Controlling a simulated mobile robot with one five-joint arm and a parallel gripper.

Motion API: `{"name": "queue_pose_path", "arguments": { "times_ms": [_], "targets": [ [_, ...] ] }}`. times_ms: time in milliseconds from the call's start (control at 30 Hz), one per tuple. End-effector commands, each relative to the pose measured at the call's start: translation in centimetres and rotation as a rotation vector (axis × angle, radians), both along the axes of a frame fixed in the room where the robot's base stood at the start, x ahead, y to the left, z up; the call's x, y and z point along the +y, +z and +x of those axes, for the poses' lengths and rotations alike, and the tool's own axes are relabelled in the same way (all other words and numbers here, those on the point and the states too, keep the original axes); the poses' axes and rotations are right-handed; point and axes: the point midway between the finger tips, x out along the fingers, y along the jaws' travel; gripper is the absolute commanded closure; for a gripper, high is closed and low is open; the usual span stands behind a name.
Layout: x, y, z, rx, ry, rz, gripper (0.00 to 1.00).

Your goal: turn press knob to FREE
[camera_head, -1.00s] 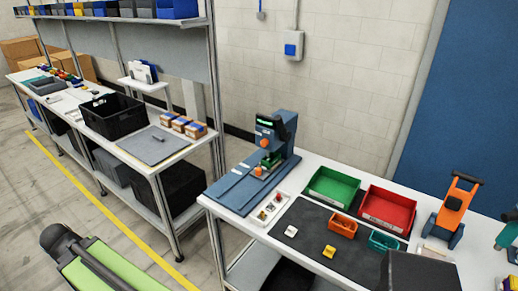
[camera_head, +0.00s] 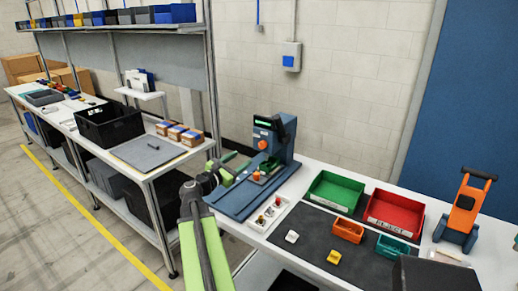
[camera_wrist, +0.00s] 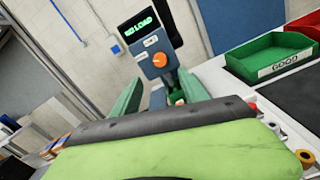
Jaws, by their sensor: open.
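The blue press (camera_head: 272,140) stands upright at the left end of the white bench, on a blue base plate. Its orange knob (camera_head: 262,144) is on the front of its head, and the knob shows near the centre of the wrist view (camera_wrist: 159,60). Above it a lit display (camera_wrist: 143,25) reads "NO LOAD". Small white labels sit near the knob; their text and the knob's pointing are too small to tell. My gripper (camera_head: 234,166) is open and empty, left of the press. In the wrist view its green fingers (camera_wrist: 160,84) stand apart below the knob, not touching it.
A white tray (camera_head: 254,221) of small parts lies beside the press base. Green (camera_head: 335,188) and red (camera_head: 394,212) bins stand to the right, with orange (camera_head: 348,230) and teal (camera_head: 392,247) trays before them. A second bench (camera_head: 140,165) is at left.

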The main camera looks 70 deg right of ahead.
Motion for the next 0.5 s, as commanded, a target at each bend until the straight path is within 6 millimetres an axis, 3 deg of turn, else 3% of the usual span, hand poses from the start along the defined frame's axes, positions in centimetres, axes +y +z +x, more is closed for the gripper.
{"name": "queue_pose_path", "arguments": {
  "times_ms": [33,300,500],
  "targets": [
    [-1.6,0.0,-0.2,-0.001,-0.003,0.0,0.48],
    [-8.2,0.0,-2.0,-0.002,-0.002,0.0,0.48],
    [-11.7,0.0,-2.9,-0.002,-0.001,0.001,0.48]
  ]
}}
